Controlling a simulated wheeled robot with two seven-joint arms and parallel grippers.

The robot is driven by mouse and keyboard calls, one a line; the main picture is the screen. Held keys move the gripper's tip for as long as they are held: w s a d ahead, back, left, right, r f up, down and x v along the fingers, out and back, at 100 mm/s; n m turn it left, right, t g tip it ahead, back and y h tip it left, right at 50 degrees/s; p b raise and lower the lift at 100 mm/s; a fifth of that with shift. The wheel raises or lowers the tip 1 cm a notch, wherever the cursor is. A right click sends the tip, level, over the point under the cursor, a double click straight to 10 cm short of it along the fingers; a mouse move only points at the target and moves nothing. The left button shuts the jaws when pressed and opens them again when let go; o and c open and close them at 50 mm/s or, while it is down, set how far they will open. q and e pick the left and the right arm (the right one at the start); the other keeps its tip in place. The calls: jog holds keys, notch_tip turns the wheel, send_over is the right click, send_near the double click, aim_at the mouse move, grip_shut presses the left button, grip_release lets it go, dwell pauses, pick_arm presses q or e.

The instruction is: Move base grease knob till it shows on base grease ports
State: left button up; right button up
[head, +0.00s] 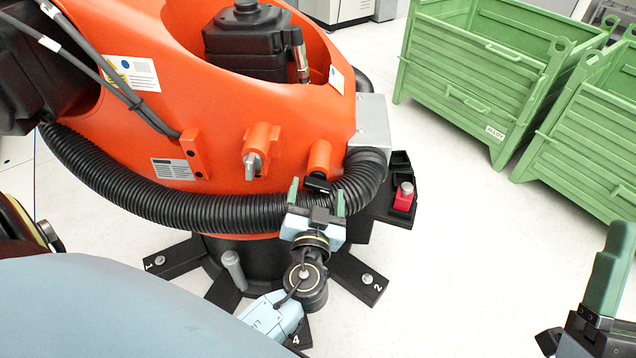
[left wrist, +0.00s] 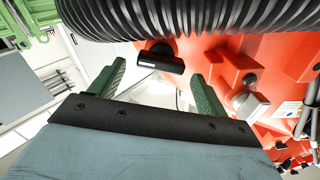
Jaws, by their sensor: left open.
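A black knob (head: 317,183) with a pale mark sits on the end of an orange boss on the orange robot base (head: 225,110). I take it as the base grease knob; no readable port label shows. My left gripper (head: 317,198) is open, its green fingers pointing at the knob. In the left wrist view the knob (left wrist: 160,58) appears between and just beyond the fingertips (left wrist: 158,72), with no contact visible. A grey knob (head: 252,165) on another orange boss stands to the left. My right gripper (head: 597,285) is at the right edge, only partly visible.
A thick black corrugated hose (head: 200,207) curves close around the left gripper and bosses. Green crates (head: 480,80) stand at upper right. The floor (head: 465,240) between is clear.

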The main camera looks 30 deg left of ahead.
pick_arm(q)
jog(key=v, duration=1)
